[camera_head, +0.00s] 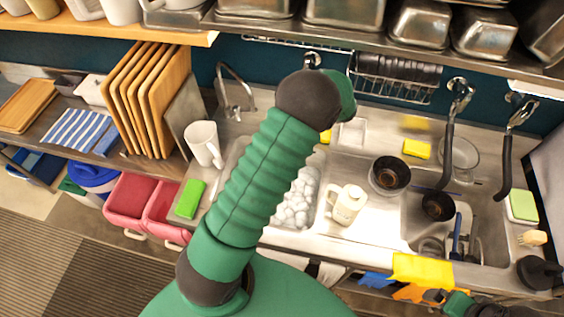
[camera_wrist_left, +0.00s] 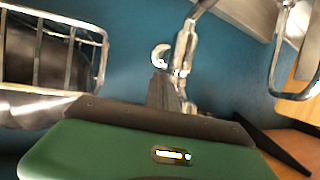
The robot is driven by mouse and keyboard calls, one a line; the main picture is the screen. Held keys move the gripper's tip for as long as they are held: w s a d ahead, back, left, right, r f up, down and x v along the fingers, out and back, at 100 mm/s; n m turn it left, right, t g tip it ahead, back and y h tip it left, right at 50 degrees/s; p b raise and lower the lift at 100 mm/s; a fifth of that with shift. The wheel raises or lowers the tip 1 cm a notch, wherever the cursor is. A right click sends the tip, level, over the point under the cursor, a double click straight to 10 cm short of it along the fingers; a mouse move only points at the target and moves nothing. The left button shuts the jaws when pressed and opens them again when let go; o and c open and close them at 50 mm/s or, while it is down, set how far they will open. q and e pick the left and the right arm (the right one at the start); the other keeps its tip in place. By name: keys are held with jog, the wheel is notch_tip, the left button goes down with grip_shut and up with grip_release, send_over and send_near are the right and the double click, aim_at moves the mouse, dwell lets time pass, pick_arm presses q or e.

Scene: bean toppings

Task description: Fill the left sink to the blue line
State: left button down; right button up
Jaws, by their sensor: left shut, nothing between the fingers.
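The left sink, with white foam-like lumps (camera_head: 297,205) in it, is partly hidden behind my green left arm in the head view. I cannot make out a blue line. A chrome faucet (camera_head: 236,88) stands behind the sink, left of my arm. My left gripper (camera_wrist_left: 163,84) is shut and empty in the wrist view, its dark tip close to a chrome wall fitting (camera_wrist_left: 184,50); I cannot tell whether they touch. In the head view the gripper is hidden behind the arm. My right gripper (camera_head: 437,297) is low at the right, its fingers unclear.
A white jug (camera_head: 346,203) and a dark bowl (camera_head: 390,175) stand right of the foam. A wire rack (camera_head: 393,82) hangs behind. A white mug (camera_head: 203,143) and green sponge (camera_head: 189,198) are at the left. A yellow cloth (camera_head: 422,270) lies on the front edge.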

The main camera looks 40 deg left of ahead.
pick_arm(q)
jog(key=s+a+b, duration=0.2)
jog(key=s+a, duration=0.2)
jog(key=shift+s, duration=0.1)
jog(key=shift+a, duration=0.1)
dwell(0.3)
jog(key=p+v, duration=0.2)
jog(key=v, duration=0.5)
jog(key=shift+w+d, duration=0.2)
jog(key=shift+d, duration=0.15)
jog(key=shift+w+a+f, duration=0.1)
jog(key=shift+f, duration=0.1)
